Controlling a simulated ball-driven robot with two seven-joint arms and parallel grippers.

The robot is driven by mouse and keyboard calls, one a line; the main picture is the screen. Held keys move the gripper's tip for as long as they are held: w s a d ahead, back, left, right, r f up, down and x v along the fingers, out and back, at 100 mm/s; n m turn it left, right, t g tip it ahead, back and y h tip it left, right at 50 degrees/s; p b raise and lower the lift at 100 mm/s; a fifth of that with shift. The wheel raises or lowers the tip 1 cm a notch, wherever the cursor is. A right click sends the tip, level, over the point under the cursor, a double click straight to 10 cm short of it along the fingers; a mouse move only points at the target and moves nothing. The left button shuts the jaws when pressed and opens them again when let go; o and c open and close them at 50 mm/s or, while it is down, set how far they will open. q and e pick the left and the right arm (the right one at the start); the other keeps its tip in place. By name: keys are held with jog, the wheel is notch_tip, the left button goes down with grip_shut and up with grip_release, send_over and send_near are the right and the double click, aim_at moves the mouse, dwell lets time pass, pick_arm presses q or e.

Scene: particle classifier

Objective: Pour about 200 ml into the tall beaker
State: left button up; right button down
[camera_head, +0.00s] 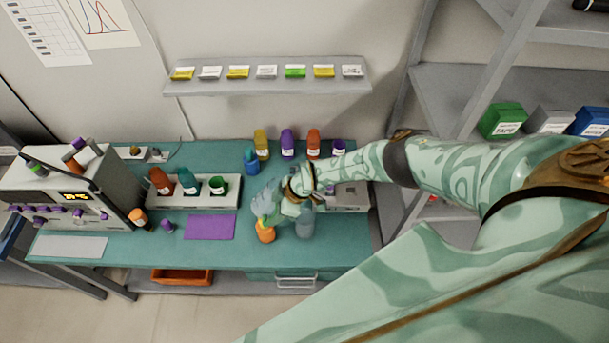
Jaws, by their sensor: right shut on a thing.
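My right gripper (268,208) is over the front middle of the teal bench and is shut on an orange container (265,233), whose lower part shows just below the fingers. The fingers hide its upper part. A grey-blue vessel (305,223) stands close to the right of the gripper, partly behind my wrist; it may be the tall beaker, but I cannot tell for sure. No liquid stream is visible, and fill levels are too small to read. My left gripper is out of view.
A blue container (251,160) and several coloured bottles stand at the back. An instrument (60,190) fills the left end. A wall shelf (265,88) hangs above.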

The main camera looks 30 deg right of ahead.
jog(key=shift+s+d+r, duration=0.1)
jog(key=shift+s+d, duration=0.05)
jog(key=shift+d, duration=0.1)
jog(key=shift+r+y, duration=0.1)
jog(key=shift+y, duration=0.2)
jog(key=shift+s+d+r, duration=0.1)
jog(key=shift+d, duration=0.2)
jog(key=shift+a+t+y, duration=0.1)
jog(key=shift+t+y, duration=0.2)
jog(key=shift+a, duration=0.1)
jog(key=shift+d+f, duration=0.2)
jog(key=shift+d, duration=0.1)
jog(key=shift+a+y, duration=0.1)
jog(key=shift+y, duration=0.2)
